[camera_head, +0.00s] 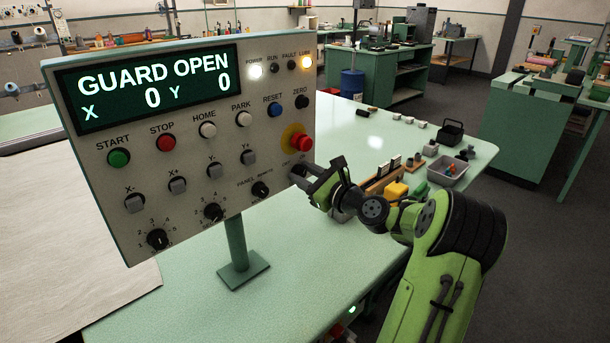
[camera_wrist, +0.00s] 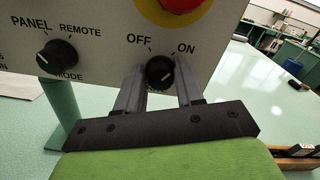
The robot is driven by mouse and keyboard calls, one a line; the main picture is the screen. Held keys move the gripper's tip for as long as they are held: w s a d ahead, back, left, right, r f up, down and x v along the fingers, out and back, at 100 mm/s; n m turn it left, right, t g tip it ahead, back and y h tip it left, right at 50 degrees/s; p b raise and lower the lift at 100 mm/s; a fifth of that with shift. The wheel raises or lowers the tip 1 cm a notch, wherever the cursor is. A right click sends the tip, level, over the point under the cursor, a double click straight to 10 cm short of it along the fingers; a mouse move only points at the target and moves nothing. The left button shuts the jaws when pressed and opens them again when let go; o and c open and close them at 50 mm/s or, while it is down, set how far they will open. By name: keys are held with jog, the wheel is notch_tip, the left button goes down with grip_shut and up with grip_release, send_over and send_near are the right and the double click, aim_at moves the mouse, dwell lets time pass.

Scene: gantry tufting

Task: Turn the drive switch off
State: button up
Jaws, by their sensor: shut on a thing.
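The drive switch (camera_wrist: 160,73) is a black rotary knob at the panel's lower right, under the words OFF and ON in the wrist view. I cannot clearly tell which word its mark points to. My gripper (camera_wrist: 159,84) has one finger on each side of the knob and is shut on it. In the head view my gripper (camera_head: 305,178) reaches the lower right corner of the control panel (camera_head: 190,135) and hides most of the switch. The panel display (camera_head: 150,88) reads GUARD OPEN, X 0, Y 0.
A red emergency stop (camera_head: 300,142) on a yellow ring sits just above the switch. The mode knob (camera_wrist: 57,56) is to its left. The panel stands on a green post (camera_head: 237,245) on the table. A grey bin (camera_head: 447,172) and small parts lie behind my arm.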

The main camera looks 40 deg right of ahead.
jog(key=n, duration=0.3)
jog(key=n+b, duration=0.1)
jog(key=n, duration=0.2)
jog(key=shift+a+f+n, duration=0.1)
jog(key=shift+f+n, duration=0.05)
jog(key=shift+n, duration=0.25)
jog(key=n+b, duration=0.1)
jog(key=n, duration=0.3)
jog(key=shift+f+b, duration=0.1)
jog(key=shift+b, duration=0.3)
jog(key=shift+n+b, duration=0.7)
jog(key=shift+n, duration=0.7)
jog(key=o, duration=1)
jog(key=shift+s, duration=0.15)
jog(key=s+p, duration=0.1)
jog(key=s, duration=1.4)
jog(key=shift+s+d+p, duration=0.2)
jog(key=shift+s+p, duration=0.05)
jog(key=shift+p, duration=0.05)
